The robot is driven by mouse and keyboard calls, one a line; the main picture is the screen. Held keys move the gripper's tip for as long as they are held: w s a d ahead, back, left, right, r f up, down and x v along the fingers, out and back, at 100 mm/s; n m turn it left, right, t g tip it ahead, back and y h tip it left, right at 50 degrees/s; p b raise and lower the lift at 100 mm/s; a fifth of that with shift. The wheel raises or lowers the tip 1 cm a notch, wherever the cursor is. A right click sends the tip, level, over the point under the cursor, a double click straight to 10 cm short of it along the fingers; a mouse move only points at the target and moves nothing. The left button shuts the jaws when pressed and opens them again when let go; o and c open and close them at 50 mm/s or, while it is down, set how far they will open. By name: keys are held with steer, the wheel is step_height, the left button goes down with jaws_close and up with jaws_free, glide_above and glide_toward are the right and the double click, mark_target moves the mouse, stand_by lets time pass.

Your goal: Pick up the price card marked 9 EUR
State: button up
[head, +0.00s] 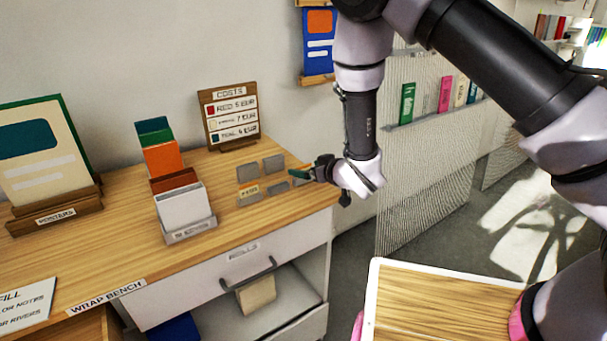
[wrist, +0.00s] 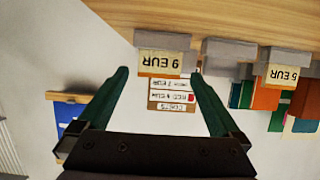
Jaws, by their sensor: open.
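The price card marked 9 EUR (wrist: 160,63) shows upside down in the wrist view, standing in a grey holder (wrist: 162,40) near the edge of the wooden bench top. My gripper (wrist: 159,76) is open, with one dark green finger on each side of the card's lower part in the picture. I cannot tell whether the fingers touch it. In the head view my gripper (head: 303,172) is at the right end of the bench and largely hides this card. Another card, marked 5 EUR (wrist: 283,76), stands in a holder to the right in the wrist view.
Several grey holders (head: 274,164) stand close by on the wrap bench (head: 130,255). A costs board (head: 230,114) stands behind them. A box of coloured cards (head: 185,208) and a posters rack (head: 50,165) are further left. Open floor lies right of the bench.

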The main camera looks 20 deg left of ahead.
steer(key=shift+x, duration=1.4)
steer(key=c, duration=1.3)
